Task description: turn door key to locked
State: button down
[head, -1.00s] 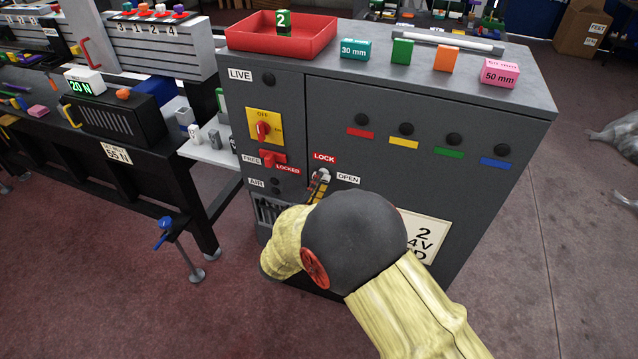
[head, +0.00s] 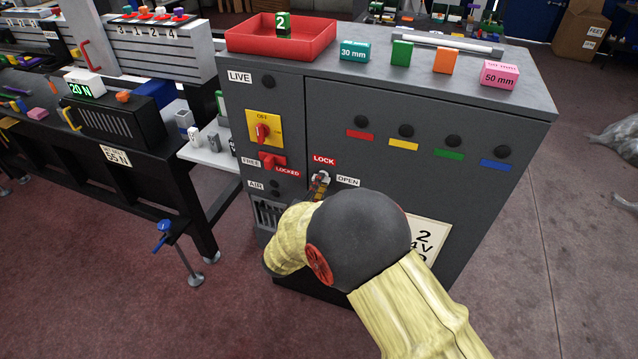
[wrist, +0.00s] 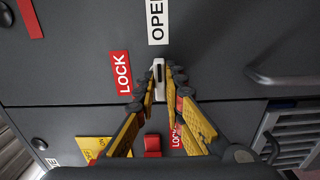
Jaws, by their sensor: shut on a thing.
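The door key (wrist: 158,70) is a small pale metal piece on the grey cabinet door, seen between my fingertips in the wrist view. The white OPEN label (wrist: 157,22) is straight above it there, and the red LOCK label (wrist: 121,73) is to its left. The key's long side lies along the line towards OPEN. My gripper (wrist: 158,82) has its yellow fingers shut on the key. In the head view my gripper (head: 320,188) is at the key, below the LOCK label (head: 324,160) and left of the OPEN label (head: 348,181); my arm hides part of it.
A red-and-yellow rotary switch (head: 263,130) and a red FREE/LOCKED slider (head: 270,160) sit left of the key. Black knobs with coloured strips are to its right. A red tray (head: 240,42) and several blocks stand on the cabinet top.

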jog(key=shift+n, duration=0.3)
jog(key=n+p, duration=1)
jog(key=n, duration=0.7)
dwell(0.5)
jog(key=shift+n, duration=0.3)
jog(key=c, duration=1.9)
grip_release()
jog(key=shift+w, duration=0.1)
